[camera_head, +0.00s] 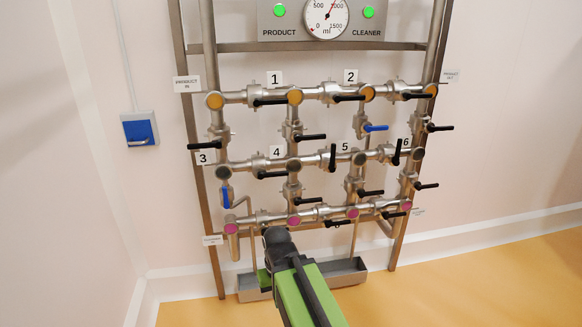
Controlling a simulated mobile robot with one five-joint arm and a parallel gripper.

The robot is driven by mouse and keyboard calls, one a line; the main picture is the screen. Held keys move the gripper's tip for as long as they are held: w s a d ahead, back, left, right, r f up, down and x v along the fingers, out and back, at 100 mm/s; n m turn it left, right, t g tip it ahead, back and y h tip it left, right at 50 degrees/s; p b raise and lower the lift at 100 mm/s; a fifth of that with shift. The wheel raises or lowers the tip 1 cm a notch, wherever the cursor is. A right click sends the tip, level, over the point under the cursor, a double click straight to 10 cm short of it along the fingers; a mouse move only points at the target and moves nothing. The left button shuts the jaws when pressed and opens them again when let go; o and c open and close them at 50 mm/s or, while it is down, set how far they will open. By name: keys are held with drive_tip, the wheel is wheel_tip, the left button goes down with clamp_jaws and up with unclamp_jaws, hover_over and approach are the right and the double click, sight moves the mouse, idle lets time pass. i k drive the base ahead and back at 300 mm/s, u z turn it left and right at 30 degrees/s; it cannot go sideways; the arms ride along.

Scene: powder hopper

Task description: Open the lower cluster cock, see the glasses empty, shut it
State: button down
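A steel pipe manifold carries several valves with lever handles; I cannot tell which is the lower cluster cock. Round caps or glasses are orange in the top row (215,101), dark in the middle row (222,173) and magenta in the bottom row (293,221). Most levers are black; those between 4 and 5 (333,157) and near 6 (397,152) point upright. A blue lever (226,198) at lower left hangs down; another (375,128) lies level. My gripper (276,236) is before the bottom pipe, its fingers unclear and partly hiding that pipe.
A gauge (325,16) between two lit green lamps tops the frame. A steel trough (344,272) stands at the foot, partly behind my arm. A blue box (140,130) hangs on the left wall. The orange floor at right is clear.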

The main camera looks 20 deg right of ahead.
sight(227, 205)
drive_tip(key=i, duration=0.9)
drive_tip(key=u, duration=3.9)
drive_tip(key=i, duration=0.1)
drive_tip(key=z, duration=1)
drive_tip(key=k, duration=1.25)
drive_tip(key=z, duration=0.85)
drive_tip(key=i, duration=1)
drive_tip(key=u, duration=0.15)
